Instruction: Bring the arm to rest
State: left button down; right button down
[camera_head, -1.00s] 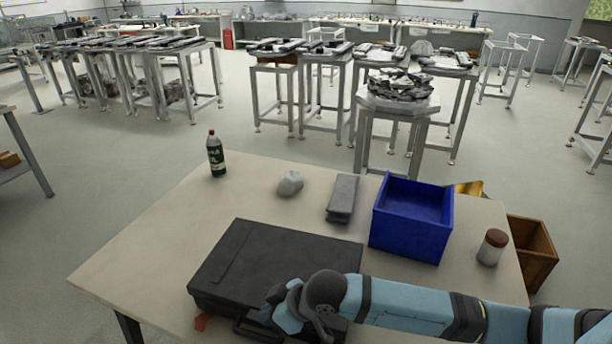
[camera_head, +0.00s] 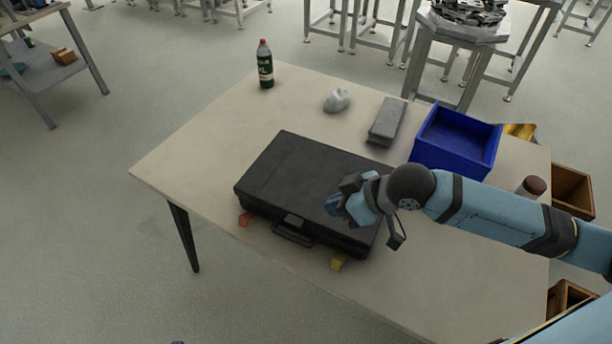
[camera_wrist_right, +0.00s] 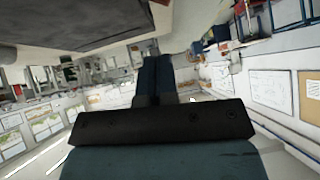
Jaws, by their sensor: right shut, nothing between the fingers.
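My right arm (camera_head: 490,212) comes in from the right in the head view. Its gripper (camera_head: 334,204) is over the front right part of a closed black case (camera_head: 290,165). The right wrist view shows the two blue fingers (camera_wrist_right: 155,75) close together with nothing held between them. I cannot tell whether the gripper touches the case. My left gripper is not in view.
On the table (camera_head: 200,140) stand a green bottle (camera_head: 265,65), a whitish lump (camera_head: 337,100), a grey block (camera_head: 386,122), a blue bin (camera_head: 455,143) and a brown-capped jar (camera_head: 530,187). The case handle (camera_head: 293,232) faces the front edge. Red (camera_head: 245,219) and yellow (camera_head: 338,262) pieces show beside it.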

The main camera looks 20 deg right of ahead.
jog(key=s+f+m+t+h+p, duration=0.3)
jog(key=s+f+m+t+p, duration=0.2)
jog(key=s+f+p, duration=0.4)
notch_tip(320, 180, down, 3)
jog(key=shift+s+r+h, duration=0.1)
jog(key=shift+s+h, duration=0.3)
jog(key=shift+s, duration=0.65)
dwell(0.5)
